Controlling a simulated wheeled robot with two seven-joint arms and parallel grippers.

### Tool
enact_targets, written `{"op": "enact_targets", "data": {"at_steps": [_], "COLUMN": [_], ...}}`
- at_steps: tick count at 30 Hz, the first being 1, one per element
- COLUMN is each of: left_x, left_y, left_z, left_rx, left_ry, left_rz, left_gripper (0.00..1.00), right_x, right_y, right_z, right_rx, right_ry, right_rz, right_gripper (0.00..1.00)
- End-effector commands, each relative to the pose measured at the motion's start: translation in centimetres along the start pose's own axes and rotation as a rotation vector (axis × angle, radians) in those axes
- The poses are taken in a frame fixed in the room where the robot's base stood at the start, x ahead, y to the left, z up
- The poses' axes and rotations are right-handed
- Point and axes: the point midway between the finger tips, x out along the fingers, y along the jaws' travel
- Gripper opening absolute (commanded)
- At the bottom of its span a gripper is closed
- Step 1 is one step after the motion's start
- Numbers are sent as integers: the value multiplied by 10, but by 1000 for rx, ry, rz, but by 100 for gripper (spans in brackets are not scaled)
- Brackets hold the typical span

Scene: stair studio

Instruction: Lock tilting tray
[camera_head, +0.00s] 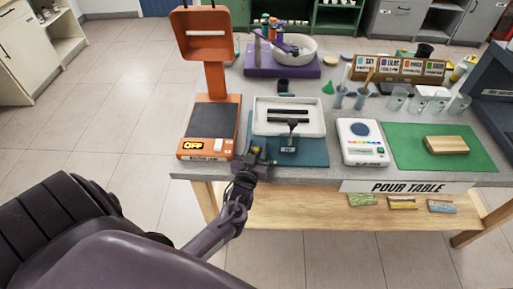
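The white tilting tray (318,118) with dark slots sits on a teal base (315,152) near the front edge of the table. My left gripper (257,156) is at the base's front left corner, left of and below the handle, apart from the handle. Its fingers are small and dark, so I cannot tell whether they are open or touch the base. My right gripper is not in view.
An orange stand (215,85) marked OFF is close on the left. A white device (361,143) with coloured buttons and a green mat (415,150) with a wooden block (446,145) are on the right. Behind are a purple-based bowl (297,45) and several beakers. Open floor lies left.

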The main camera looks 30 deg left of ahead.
Motion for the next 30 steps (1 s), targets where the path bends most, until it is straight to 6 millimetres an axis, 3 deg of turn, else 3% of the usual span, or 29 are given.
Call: {"op": "enact_targets", "data": {"at_steps": [5,13,30], "left_x": [0,0,-1], "left_y": [0,0,-6], "left_z": [0,0,0], "left_rx": [0,0,-2], "left_ry": [0,0,0], "left_rz": [0,0,-231], "left_gripper": [36,0,0], "right_x": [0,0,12], "right_y": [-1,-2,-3], "right_z": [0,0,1], "right_rx": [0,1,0], "right_ry": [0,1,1], "right_rz": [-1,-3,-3], "right_gripper": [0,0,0]}}
